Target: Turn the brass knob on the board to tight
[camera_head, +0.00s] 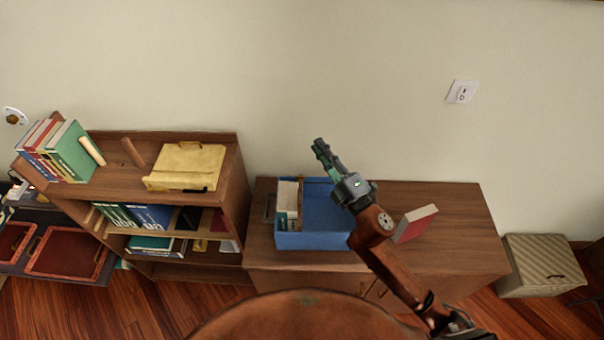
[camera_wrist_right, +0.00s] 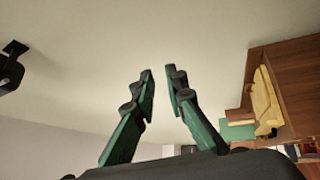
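A brass-coloured knob (camera_head: 13,118) shows small at the far left edge of the head view, on a pale rounded board against the wall. Its turn position is too small to read. My right gripper (camera_head: 317,146) is in front of the wall above the blue bin, well to the right of the knob and apart from it. In the right wrist view the right gripper's fingers (camera_wrist_right: 160,76) stand a little apart with nothing between them. The knob does not show there. My left gripper is not in view.
A bookshelf (camera_head: 236,190) with books and a yellow case (camera_head: 188,166) stands below the knob's right side. A blue bin (camera_head: 310,241) and a red book (camera_head: 416,222) are on the cabinet (camera_head: 464,224). A woven box (camera_head: 541,266) stands right. The wall between gripper and knob is clear.

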